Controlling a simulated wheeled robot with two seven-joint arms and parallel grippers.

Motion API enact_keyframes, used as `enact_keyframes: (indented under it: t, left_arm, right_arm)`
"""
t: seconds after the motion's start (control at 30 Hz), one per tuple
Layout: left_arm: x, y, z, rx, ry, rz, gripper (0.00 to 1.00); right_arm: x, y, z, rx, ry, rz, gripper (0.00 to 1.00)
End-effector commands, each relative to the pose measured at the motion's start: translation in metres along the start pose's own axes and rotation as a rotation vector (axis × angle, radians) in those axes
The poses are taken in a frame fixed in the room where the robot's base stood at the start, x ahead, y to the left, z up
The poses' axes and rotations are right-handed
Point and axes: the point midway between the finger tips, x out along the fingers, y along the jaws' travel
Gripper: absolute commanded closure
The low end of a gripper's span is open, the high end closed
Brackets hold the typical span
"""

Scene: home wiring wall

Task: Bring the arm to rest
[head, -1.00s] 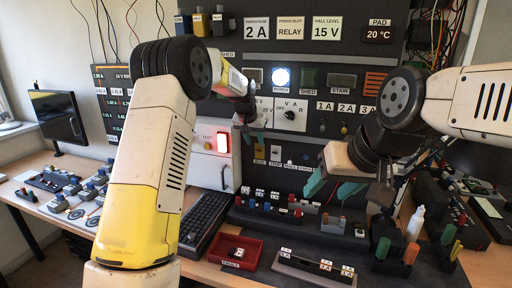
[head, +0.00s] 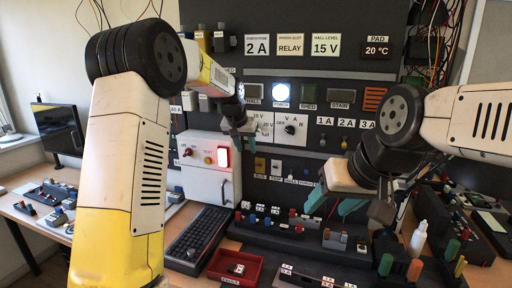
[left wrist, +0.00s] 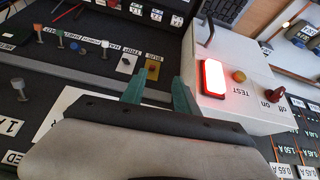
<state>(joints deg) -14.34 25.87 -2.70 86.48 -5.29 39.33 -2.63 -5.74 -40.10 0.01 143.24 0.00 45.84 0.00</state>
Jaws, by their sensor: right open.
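My left arm, yellow and white, rises on the left of the head view. Its gripper (head: 240,130) is in front of the dark wiring wall (head: 400,85), above and right of the white test box (head: 203,180). In the left wrist view, the two teal fingers of this gripper (left wrist: 158,92) stand apart with nothing between them. The lit red lamp (left wrist: 213,77) of the test box is beside them. My right arm comes in from the right. Its gripper (head: 334,203) hangs low before the wall, teal fingers apart, with no held object visible.
A black keyboard (head: 195,238), a red tray (head: 236,267) and a dark rack of several small parts (head: 268,226) are on the bench below. A white bottle (head: 418,238) stands at the right. A monitor (head: 57,127) is at the far left.

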Motion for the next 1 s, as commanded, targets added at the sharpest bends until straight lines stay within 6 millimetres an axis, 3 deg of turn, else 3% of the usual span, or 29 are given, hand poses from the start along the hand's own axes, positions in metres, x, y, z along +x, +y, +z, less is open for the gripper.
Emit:
enact_keyframes:
  t: [0.03, 0.2, 0.4, 0.5, 0.7, 0.8, 1.0]
  left_arm:
    - [-0.03, -0.006, 0.011, -0.018, 0.009, 0.001, 0.64]
    - [-0.109, -0.015, 0.068, -0.071, 0.016, 0.011, 0.64]
    - [-0.181, -0.015, 0.151, -0.129, 0.026, 0.018, 0.64]
    - [-0.206, -0.011, 0.197, -0.154, 0.033, 0.02, 0.64]
    - [-0.233, 0.002, 0.284, -0.197, 0.041, 0.021, 0.64]
    - [-0.236, 0.007, 0.314, -0.211, 0.043, 0.021, 0.64]
    - [-0.236, 0.012, 0.338, -0.222, 0.042, 0.02, 0.64]
  right_arm:
    - [0.0, 0.0, 0.0, 0.0, 0.0, 0.0, 0.43]
    - [0.0, 0.0, 0.0, 0.0, 0.0, 0.0, 0.43]
    - [0.0, 0.0, 0.0, 0.0, 0.0, 0.0, 0.43]
    - [0.0, 0.0, 0.0, 0.0, 0.0, 0.0, 0.43]
    - [0.0, 0.0, 0.0, 0.0, 0.0, 0.0, 0.43]
    - [0.0, 0.0, 0.0, 0.0, 0.0, 0.0, 0.43]
    - [0.0, 0.0, 0.0, 0.0, 0.0, 0.0, 0.43]
